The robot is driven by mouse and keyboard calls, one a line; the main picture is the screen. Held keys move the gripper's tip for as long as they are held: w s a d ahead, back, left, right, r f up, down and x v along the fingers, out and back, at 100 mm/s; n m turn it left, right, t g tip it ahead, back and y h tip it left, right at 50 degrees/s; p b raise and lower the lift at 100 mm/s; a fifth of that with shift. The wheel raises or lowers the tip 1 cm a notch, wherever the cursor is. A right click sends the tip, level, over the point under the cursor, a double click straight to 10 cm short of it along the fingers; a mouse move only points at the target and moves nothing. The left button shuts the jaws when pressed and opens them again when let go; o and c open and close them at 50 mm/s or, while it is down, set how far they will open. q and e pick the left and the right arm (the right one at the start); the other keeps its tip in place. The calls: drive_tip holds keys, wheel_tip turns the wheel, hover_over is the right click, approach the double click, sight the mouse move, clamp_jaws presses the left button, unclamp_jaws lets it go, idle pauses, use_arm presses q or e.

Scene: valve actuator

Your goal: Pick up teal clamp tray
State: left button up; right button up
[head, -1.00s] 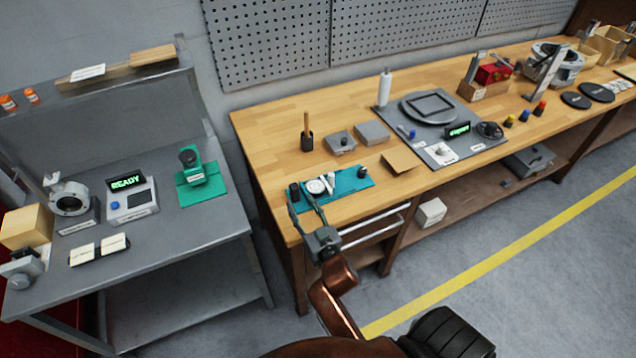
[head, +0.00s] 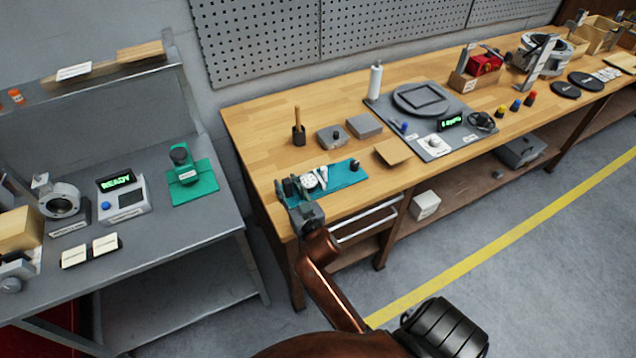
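The teal clamp tray (head: 345,174) lies flat on the wooden bench near its front left corner. Small white and dark parts (head: 313,179) sit on its left half, and a small dark knob is at its right end. My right gripper (head: 292,188) is at the tray's left end, reaching in from the front edge. Its fingers blend with the dark parts there, so their opening and any contact with the tray are unclear. My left gripper is not in view.
Behind the tray stand a dark cup with a wooden handle (head: 299,133) and grey boxes (head: 365,126). A cardboard piece (head: 393,152) lies to the right. A grey table (head: 150,237) at left holds a green stand (head: 190,178). A gap separates the table and bench.

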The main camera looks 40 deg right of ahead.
drive_tip(key=c, duration=0.3)
clamp_jaws()
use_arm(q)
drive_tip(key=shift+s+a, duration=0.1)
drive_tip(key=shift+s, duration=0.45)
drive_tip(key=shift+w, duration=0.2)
use_arm(e)
drive_tip(key=shift+r, duration=0.1)
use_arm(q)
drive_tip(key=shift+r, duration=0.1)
use_arm(e)
drive_tip(key=shift+r, duration=0.15)
